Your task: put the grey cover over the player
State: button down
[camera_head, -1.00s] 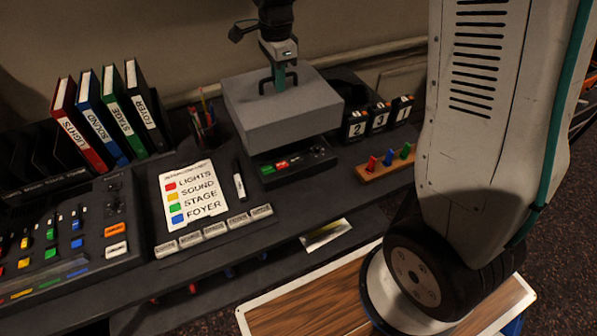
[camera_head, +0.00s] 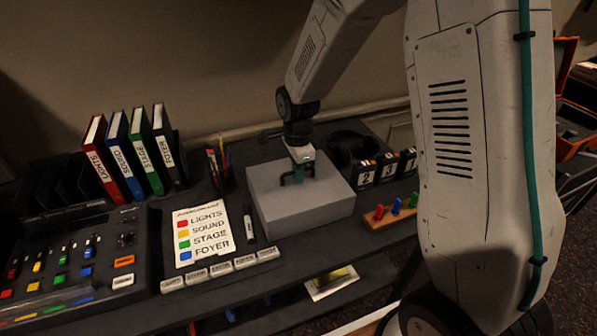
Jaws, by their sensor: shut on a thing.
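The grey cover (camera_head: 311,215) is a box with a dark handle on its top. It sits low at the desk, right of the label card, and looks level. My gripper (camera_head: 298,177) is shut on the cover's handle from above. The player is hidden from view; the cover stands where its dark body and coloured buttons showed before. Whether the cover's lower edge touches the desk all round I cannot tell.
Left of the cover are a marker (camera_head: 249,224), the label card (camera_head: 203,235) and a pen cup (camera_head: 220,172). Right are number blocks (camera_head: 388,168), a wooden peg strip (camera_head: 391,213) and headphones (camera_head: 352,147). Binders (camera_head: 134,155) and the mixer (camera_head: 75,262) stand further left.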

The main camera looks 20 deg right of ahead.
jog(key=shift+f, duration=0.25)
jog(key=c, duration=1.5)
grip_release()
jog(key=shift+r, duration=0.15)
notch_tip(320, 180, up, 12)
jog(key=r, duration=0.1)
jog(key=s+d+r+n, duration=0.2)
jog(key=s+r+n, duration=0.55)
jog(key=s, duration=0.55)
jog(key=s+d+r+n+t, duration=0.1)
jog(key=s+n, duration=0.9)
jog(key=s, duration=0.7)
jog(key=shift+d+r, duration=0.2)
jog(key=shift+r, duration=0.15)
jog(key=shift+n, duration=0.25)
